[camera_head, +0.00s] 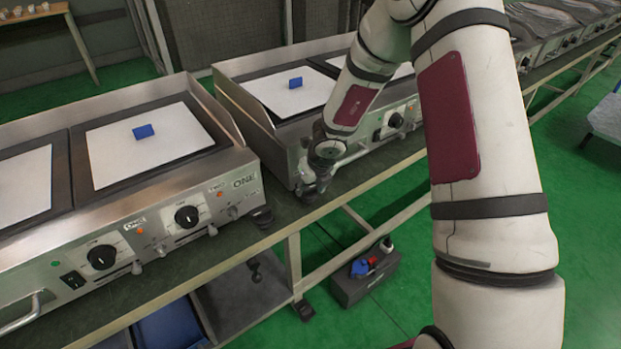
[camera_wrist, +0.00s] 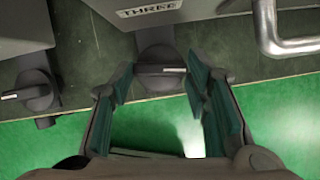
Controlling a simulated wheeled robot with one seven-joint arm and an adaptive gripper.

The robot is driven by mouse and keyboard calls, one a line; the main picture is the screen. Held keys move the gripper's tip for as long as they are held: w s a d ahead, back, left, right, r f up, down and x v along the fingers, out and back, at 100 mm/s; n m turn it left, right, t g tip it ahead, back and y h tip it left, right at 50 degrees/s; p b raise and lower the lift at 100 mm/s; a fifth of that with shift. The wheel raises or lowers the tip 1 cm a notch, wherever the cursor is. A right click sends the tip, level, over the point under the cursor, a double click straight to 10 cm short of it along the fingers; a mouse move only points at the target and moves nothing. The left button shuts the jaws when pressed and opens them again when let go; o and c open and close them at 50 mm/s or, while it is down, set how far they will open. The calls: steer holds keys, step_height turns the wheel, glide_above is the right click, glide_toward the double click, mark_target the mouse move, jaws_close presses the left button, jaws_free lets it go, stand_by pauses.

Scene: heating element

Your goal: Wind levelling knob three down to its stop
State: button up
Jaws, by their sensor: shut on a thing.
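Levelling knob three (camera_wrist: 158,57) is a dark round knob with a white mark, below the plate lettered THREE (camera_wrist: 150,9) in the wrist view. The white mark lies about level across the picture. My gripper (camera_wrist: 161,76) is shut on this knob, with one green-padded finger on each side of it. In the head view my gripper (camera_head: 310,190) is at the front left corner of the second heating unit (camera_head: 290,157). There the knob is hidden or too small to make out.
Another dark knob (camera_wrist: 37,90) is just left of my gripper, and a metal handle (camera_wrist: 285,35) is to the right. The unit labelled ONE (camera_head: 160,190) stands at left with its own corner knob (camera_head: 262,217). A dark box (camera_head: 365,280) is below the bench.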

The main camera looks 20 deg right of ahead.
steer(key=shift+n+y+p, duration=0.3)
steer(key=shift+n+p, duration=0.3)
steer(key=shift+p, duration=0.35)
steer(key=o, duration=1.2)
steer(key=shift+c, duration=0.2)
steer(key=shift+r, duration=0.1)
steer(key=v, duration=1.1)
steer(key=shift+r, duration=0.35)
steer(key=shift+s, duration=0.1)
